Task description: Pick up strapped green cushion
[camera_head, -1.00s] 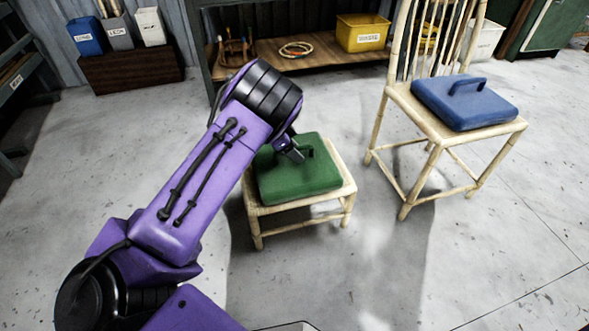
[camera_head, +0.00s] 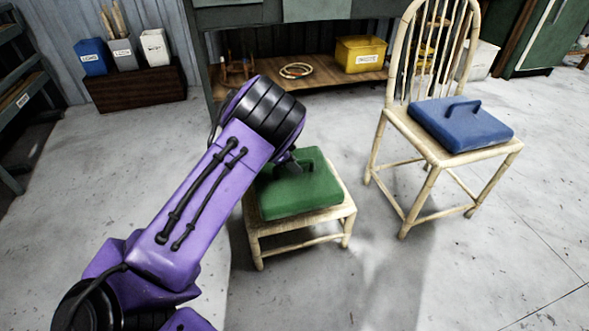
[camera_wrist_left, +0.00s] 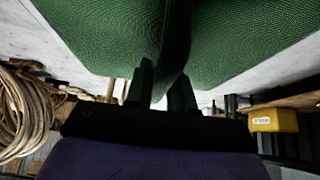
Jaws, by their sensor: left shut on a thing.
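The green cushion (camera_head: 300,195) with its strap handle (camera_head: 312,162) is over the low rattan stool (camera_head: 349,211). My left gripper (camera_head: 294,166) reaches down to the handle at the cushion's top and is shut on it. In the left wrist view, the green cushion (camera_wrist_left: 110,32) fills the top, and the gripper's dark fingertips (camera_wrist_left: 162,84) are against green material. The cushion sits close over the seat; I cannot tell whether a small gap lies under it. My right gripper is not in view.
A rattan chair (camera_head: 400,126) with a blue strapped cushion (camera_head: 462,127) stands to the right. A workbench shelf (camera_head: 335,80) behind holds a yellow bin (camera_head: 361,56) and a ring coil (camera_head: 296,71). Labelled bins stand on a brown box (camera_head: 136,88) at back left. The front floor is clear.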

